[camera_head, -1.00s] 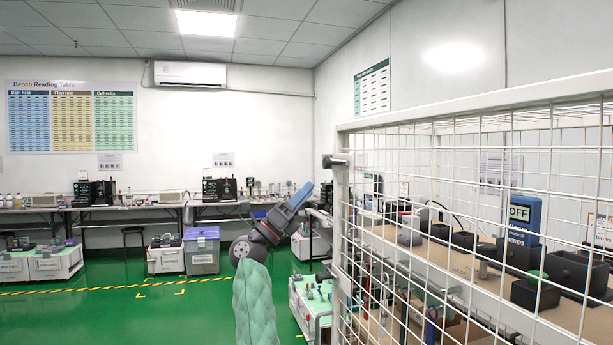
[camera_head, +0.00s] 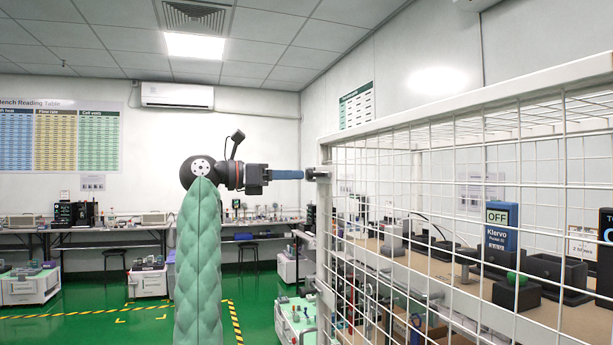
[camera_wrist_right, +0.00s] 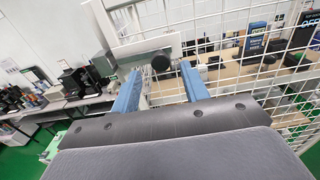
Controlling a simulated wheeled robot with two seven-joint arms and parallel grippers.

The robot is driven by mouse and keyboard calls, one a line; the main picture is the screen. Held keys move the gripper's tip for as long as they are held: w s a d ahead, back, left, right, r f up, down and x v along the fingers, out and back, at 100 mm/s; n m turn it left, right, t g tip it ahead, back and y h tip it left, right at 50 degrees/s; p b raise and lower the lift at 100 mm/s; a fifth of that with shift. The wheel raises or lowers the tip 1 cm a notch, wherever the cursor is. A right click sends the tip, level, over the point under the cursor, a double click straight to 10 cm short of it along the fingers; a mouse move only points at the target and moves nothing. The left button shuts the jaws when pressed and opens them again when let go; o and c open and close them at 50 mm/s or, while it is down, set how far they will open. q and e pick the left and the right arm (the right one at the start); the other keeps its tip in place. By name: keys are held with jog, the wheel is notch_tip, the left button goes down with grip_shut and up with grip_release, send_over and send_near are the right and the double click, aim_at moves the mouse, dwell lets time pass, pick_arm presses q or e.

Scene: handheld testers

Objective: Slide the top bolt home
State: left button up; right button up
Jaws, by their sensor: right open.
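The top bolt (camera_head: 317,174) is a dark grey fitting with a knob at the upper corner of the white wire cage (camera_head: 411,262). In the right wrist view its round black knob (camera_wrist_right: 161,61) shows just beyond my fingertips. My right gripper (camera_head: 301,174) points right, level with the bolt, with its blue fingers close to it. In the right wrist view the two blue fingers (camera_wrist_right: 160,78) are apart, with the knob in line with the gap between them. I cannot tell whether they touch it. My left gripper is out of view.
A white cart (camera_head: 296,318) stands below the gripper. Green floor is open to the left, with benches along the back wall.

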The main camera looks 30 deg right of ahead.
aim_at(306, 175)
jog(key=shift+x, duration=2.65)
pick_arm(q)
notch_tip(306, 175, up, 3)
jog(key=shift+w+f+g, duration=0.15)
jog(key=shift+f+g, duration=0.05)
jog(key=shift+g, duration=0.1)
pick_arm(e)
jog(key=shift+c, duration=0.3)
